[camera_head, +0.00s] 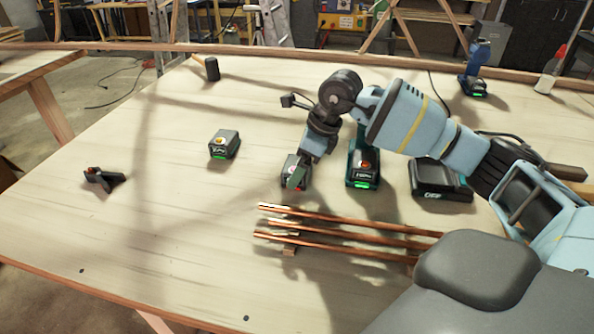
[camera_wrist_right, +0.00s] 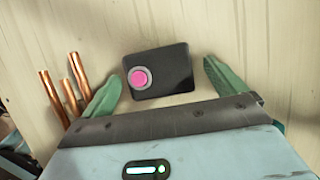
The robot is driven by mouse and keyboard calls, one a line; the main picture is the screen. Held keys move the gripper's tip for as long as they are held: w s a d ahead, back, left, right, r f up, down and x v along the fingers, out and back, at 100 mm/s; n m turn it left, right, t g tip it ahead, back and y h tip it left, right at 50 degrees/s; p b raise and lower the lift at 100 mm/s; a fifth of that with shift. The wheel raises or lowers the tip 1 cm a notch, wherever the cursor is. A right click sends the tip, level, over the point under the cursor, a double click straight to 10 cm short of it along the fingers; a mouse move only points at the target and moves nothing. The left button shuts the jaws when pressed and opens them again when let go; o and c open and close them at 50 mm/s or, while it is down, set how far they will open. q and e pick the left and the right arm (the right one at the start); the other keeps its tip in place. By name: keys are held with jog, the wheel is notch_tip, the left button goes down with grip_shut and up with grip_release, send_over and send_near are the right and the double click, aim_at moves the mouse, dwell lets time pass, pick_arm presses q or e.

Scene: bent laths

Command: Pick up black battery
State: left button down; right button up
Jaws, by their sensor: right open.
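A black battery (camera_wrist_right: 172,80) with a round pink button lies on the table between the two green fingers of my right gripper (camera_wrist_right: 162,74) in the wrist view. The fingers are open and spread on either side, with gaps between them and the battery. In the head view this black battery (camera_head: 289,167) shows a red light and is partly covered by my right gripper (camera_head: 298,176), which points down over it. My left gripper is not in view.
Copper pipes (camera_head: 340,237) lie on supports in front of the gripper. A teal drill (camera_head: 361,166) and a black charger marked OFF (camera_head: 440,181) stand close on the right. A mallet (camera_head: 207,67) and a dark clamp-like tool (camera_head: 103,178) lie left. The table's left front is clear.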

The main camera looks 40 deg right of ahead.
aim_at(292, 166)
jog(key=shift+w+a+f, duration=0.1)
jog(key=shift+a+f, duration=0.05)
jog(key=shift+f, duration=0.25)
jog(key=shift+r, duration=0.1)
jog(key=c, duration=1.3)
jog(key=shift+r, duration=0.5)
jog(key=shift+s+a+r, duration=0.2)
jog(key=shift+r, duration=0.45)
jog(key=shift+s+a+r, duration=0.15)
jog(key=shift+r, duration=0.45)
jog(key=s+a, duration=0.3)
jog(key=s+a+r+b, duration=0.1)
jog(key=s+a, duration=0.6)
jog(key=shift+s+a+r, duration=0.2)
jog(key=shift+s+a, duration=0.1)
